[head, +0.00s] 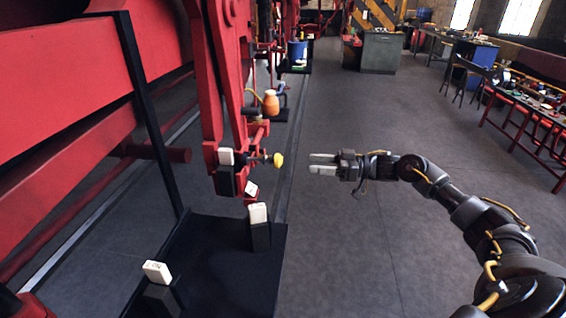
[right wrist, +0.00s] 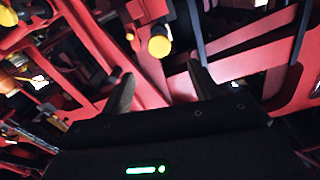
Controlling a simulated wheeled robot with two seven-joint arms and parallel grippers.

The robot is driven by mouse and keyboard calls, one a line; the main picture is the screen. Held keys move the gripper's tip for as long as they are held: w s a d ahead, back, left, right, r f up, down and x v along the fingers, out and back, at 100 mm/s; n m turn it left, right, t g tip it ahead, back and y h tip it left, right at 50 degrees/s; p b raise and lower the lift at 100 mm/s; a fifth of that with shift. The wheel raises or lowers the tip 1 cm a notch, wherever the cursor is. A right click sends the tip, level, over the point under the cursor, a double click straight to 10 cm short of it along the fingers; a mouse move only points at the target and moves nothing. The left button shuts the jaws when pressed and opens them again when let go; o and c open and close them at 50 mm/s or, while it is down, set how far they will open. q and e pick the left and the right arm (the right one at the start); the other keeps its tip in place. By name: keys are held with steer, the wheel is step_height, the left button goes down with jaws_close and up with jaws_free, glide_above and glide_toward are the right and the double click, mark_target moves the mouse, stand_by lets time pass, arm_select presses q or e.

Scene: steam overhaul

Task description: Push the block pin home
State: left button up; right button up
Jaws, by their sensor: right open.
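The block pin shows as a yellow round knob (head: 278,160) on a short shaft, sticking out to the right from the red hanging linkage. Its yellow end also shows in the right wrist view (right wrist: 159,43), above and between my fingers. How deep the pin sits is hard to tell. My right gripper (head: 322,163) is open and empty, to the right of the knob at about its height, with a clear gap between them. Its two fingers also show in the right wrist view (right wrist: 161,82). My left gripper is not in view.
A black plate (head: 210,275) with white-topped black blocks (head: 258,213) lies below the linkage. An orange oil can (head: 271,103) stands just behind the knob. Red machinery (head: 60,80) fills the left. The grey floor (head: 345,240) is open on the right, with benches (head: 520,110) far off.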

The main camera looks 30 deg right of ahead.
mark_target(280, 161)
steer(key=p+x, duration=0.3)
steer(key=x, duration=0.6)
steer(key=shift+w+a+r, duration=0.1)
steer(key=shift+w+a, duration=0.05)
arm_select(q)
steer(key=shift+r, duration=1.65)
arm_select(e)
steer(key=shift+w+a, duration=0.35)
steer(key=shift+a, duration=0.15)
steer(key=shift+c, duration=0.4)
